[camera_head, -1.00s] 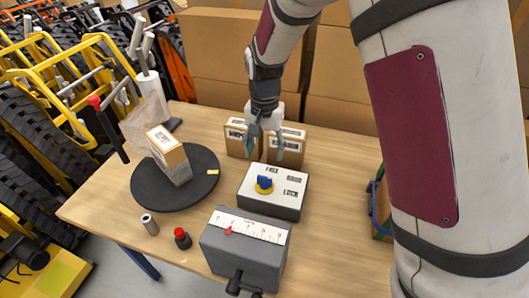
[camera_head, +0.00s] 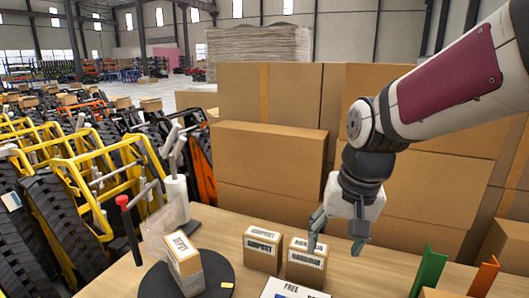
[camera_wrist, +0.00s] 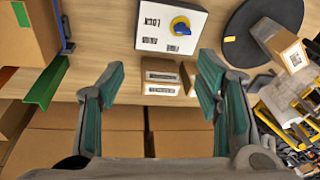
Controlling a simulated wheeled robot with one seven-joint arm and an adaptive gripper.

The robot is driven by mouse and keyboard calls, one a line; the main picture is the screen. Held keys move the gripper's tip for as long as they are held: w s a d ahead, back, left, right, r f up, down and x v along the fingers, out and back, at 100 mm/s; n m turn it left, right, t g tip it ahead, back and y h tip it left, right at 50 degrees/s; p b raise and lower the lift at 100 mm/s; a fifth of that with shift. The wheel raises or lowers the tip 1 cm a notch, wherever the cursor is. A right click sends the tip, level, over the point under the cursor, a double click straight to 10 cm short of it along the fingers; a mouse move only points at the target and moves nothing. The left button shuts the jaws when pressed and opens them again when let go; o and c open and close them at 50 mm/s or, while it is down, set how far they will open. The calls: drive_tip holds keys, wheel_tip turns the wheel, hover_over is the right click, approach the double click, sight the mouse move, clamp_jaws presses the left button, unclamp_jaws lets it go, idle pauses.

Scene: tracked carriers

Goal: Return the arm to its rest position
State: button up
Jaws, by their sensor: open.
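My gripper (camera_head: 336,246) is raised at the back of the wooden table, in front of the stacked cartons. In the head view it hangs over or in front of the right one of two small labelled boxes. In the wrist view its teal-padded fingers (camera_wrist: 156,88) are wide apart, with nothing between the pads. My arm reaches in from the upper right of the head view, bent at the wrist. The lower part of the arm is out of view.
Two small labelled boxes (camera_head: 262,249) stand at the table's back. A labelled box (camera_head: 184,262) stands on a black disc (camera_head: 226,274). A white-topped box with a blue-yellow knob (camera_wrist: 180,26) is nearby. Large cartons (camera_head: 270,155) form a wall behind. Green (camera_head: 428,270) and orange uprights stand right.

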drive_tip(key=s+d+r+n+t, duration=0.1)
drive_tip(key=s+d+r, duration=0.1)
drive_tip(key=s, duration=0.5)
drive_tip(key=s+d+r+n+t, duration=0.1)
drive_tip(key=s+d+r+t, duration=0.1)
drive_tip(key=s, duration=0.6)
drive_tip(key=shift+s+d+r+h, duration=0.25)
drive_tip(key=shift+d+r+h, duration=0.25)
drive_tip(key=shift+d, duration=0.5)
drive_tip(key=shift+a+r, duration=0.1)
drive_tip(key=shift+a, duration=0.05)
